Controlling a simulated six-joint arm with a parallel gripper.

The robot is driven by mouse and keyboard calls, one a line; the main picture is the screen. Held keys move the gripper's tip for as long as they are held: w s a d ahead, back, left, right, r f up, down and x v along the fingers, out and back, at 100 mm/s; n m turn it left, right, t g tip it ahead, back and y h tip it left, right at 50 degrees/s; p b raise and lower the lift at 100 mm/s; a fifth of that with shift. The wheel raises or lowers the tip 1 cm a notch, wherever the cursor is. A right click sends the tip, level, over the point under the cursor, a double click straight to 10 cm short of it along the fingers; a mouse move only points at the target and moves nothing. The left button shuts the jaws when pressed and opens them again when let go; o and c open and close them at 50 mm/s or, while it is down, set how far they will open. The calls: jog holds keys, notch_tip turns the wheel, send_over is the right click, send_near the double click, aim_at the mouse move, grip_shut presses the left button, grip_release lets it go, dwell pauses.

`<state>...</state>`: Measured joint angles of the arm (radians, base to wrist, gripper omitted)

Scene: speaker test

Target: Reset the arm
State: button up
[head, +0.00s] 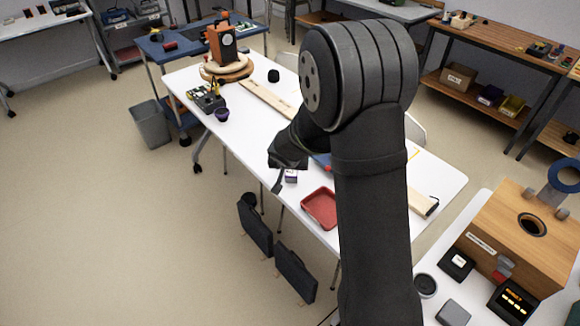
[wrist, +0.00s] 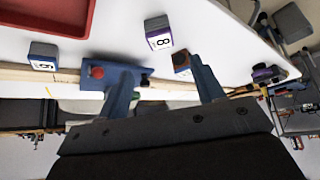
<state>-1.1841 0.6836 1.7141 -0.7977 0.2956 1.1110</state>
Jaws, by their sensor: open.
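My gripper (head: 277,183) hangs over the near long edge of the white table in the head view, with my dark arm bent above it. In the wrist view my gripper (wrist: 163,72) is open, its two blue-grey fingers apart and nothing visibly held between them. A block marked 8 (wrist: 158,33) lies beyond the fingertips. A brown-topped block (wrist: 182,62) shows beside the right finger; whether they touch I cannot tell. A blue part with a red knob (wrist: 97,72) shows by the left finger, partly hidden.
A red tray (head: 320,208) sits on the white table (head: 440,175), and another numbered block (wrist: 43,57) lies near it. A wooden speaker (head: 222,45) stands at the table's far end. A wooden box (head: 515,225) stands at right.

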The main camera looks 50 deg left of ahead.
aim_at(292, 173)
jog(key=x, duration=1.2)
jog(key=shift+f, duration=0.2)
jog(key=shift+r, duration=0.2)
